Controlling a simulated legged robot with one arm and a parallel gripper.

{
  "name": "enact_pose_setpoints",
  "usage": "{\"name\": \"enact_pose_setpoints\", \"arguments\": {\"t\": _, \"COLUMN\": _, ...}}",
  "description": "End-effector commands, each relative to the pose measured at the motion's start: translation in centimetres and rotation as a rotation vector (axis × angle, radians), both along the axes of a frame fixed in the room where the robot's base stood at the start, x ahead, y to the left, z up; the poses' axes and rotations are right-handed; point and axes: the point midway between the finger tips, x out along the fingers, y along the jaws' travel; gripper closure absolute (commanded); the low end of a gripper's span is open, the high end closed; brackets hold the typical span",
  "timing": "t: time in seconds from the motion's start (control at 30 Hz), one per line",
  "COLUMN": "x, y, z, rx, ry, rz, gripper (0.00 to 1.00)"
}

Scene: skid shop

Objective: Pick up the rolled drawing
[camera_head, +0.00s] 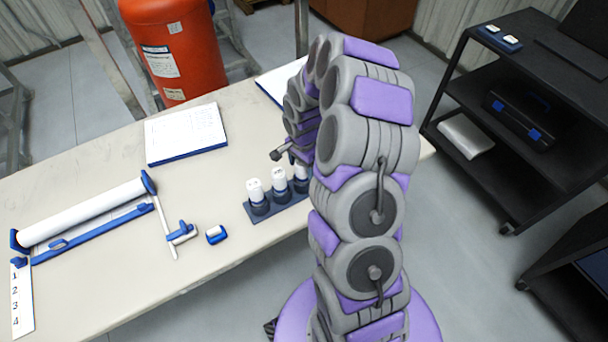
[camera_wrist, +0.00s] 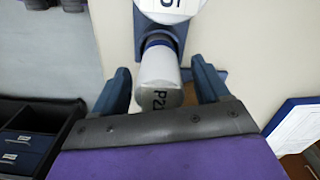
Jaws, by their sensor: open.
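A long white roll (camera_head: 84,212), which looks like the rolled drawing, lies on the left part of the bench between blue end pieces. It is not identifiable in the wrist view. My gripper (camera_wrist: 163,82) is open, with one dark blue finger on each side of a pale cylinder (camera_wrist: 160,78) marked with letters starting "P2". Contact between fingers and cylinder cannot be told. In the head view my gripper is mostly hidden behind my arm, near the white-topped cylinders (camera_head: 279,176) in a dark rack, well right of the roll.
The pale bench (camera_head: 120,290) also holds a blue-edged document (camera_head: 186,133), a small blue-and-white block (camera_head: 216,234) and a numbered strip (camera_head: 22,300). A red tank (camera_head: 178,45) stands behind. A black shelf cart (camera_head: 515,120) is at right, with open floor before it.

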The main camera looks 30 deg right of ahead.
Motion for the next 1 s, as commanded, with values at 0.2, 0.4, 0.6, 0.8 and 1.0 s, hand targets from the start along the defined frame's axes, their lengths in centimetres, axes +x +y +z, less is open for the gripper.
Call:
{"name": "enact_pose_setpoints", "arguments": {"t": 0.2, "x": 0.02, "y": -0.27, "z": 0.0, "rx": 0.001, "ry": -0.001, "rz": 0.001, "gripper": 0.27}}
{"name": "enact_pose_setpoints", "arguments": {"t": 0.4, "x": 0.04, "y": -0.56, "z": -0.05, "rx": 0.004, "ry": -0.001, "rz": 0.002, "gripper": 0.46}}
{"name": "enact_pose_setpoints", "arguments": {"t": 0.6, "x": 0.02, "y": -0.37, "z": -0.04, "rx": 0.003, "ry": 0.0, "rz": 0.001, "gripper": 0.65}}
{"name": "enact_pose_setpoints", "arguments": {"t": 0.8, "x": 0.0, "y": -0.15, "z": -0.02, "rx": 0.001, "ry": 0.001, "rz": 0.001, "gripper": 0.84}}
{"name": "enact_pose_setpoints", "arguments": {"t": 1.0, "x": 0.02, "y": -0.31, "z": -0.02, "rx": 0.003, "ry": 0.0, "rz": 0.001, "gripper": 1.0}}
